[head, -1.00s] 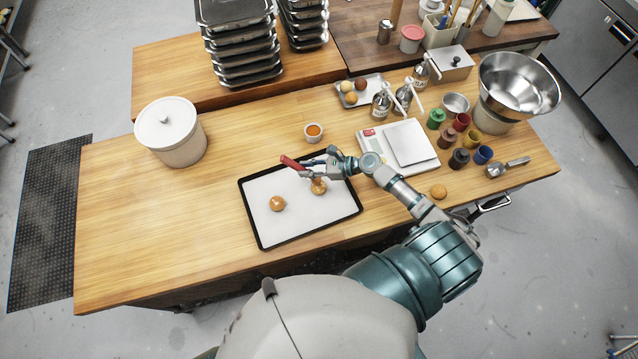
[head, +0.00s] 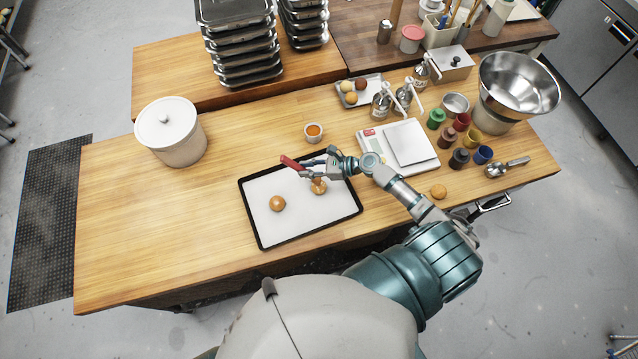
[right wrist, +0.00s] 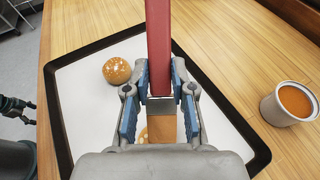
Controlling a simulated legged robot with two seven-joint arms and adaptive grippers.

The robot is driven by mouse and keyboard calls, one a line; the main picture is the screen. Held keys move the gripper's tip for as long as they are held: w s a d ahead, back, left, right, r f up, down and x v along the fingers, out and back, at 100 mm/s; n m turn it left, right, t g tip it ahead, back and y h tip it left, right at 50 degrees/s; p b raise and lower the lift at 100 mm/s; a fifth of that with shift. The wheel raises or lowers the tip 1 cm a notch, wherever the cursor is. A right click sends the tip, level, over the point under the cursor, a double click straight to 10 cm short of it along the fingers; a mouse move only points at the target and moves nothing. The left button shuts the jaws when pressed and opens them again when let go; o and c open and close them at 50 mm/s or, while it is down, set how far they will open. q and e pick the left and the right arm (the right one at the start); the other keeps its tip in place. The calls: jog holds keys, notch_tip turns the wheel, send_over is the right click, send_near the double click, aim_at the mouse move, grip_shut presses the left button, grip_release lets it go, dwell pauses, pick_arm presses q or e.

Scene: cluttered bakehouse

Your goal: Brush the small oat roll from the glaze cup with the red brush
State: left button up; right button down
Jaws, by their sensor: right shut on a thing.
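My right gripper (head: 308,168) is shut on the red brush (head: 291,162). In the right wrist view the brush's red handle (right wrist: 159,45) rises between the fingers, with tan bristles below the metal band. A golden-brown roll (head: 319,188) on the tray lies right under the gripper, partly hidden; I cannot tell whether the bristles touch it. A second roll (head: 277,203) sits left of it; in the right wrist view it looks speckled (right wrist: 117,70). The white glaze cup (head: 313,132) with orange glaze stands behind the tray. My left gripper (right wrist: 20,106) appears small at the left edge.
The rolls lie on a white-lined, dark-rimmed tray (head: 258,240). A lidded white tub (head: 171,133) stands left.

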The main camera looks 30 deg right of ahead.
jog(key=shift+s+a, duration=0.55)
jog(key=shift+s, duration=0.2)
jog(key=shift+w, duration=0.1)
jog(key=shift+w+d, duration=0.55)
jog(key=shift+w, duration=0.1)
dwell(1.7)
jog(key=shift+s+a, duration=0.1)
jog(key=shift+s+a+p, duration=0.3)
jog(key=shift+s+a, duration=0.2)
jog(key=shift+s, duration=0.2)
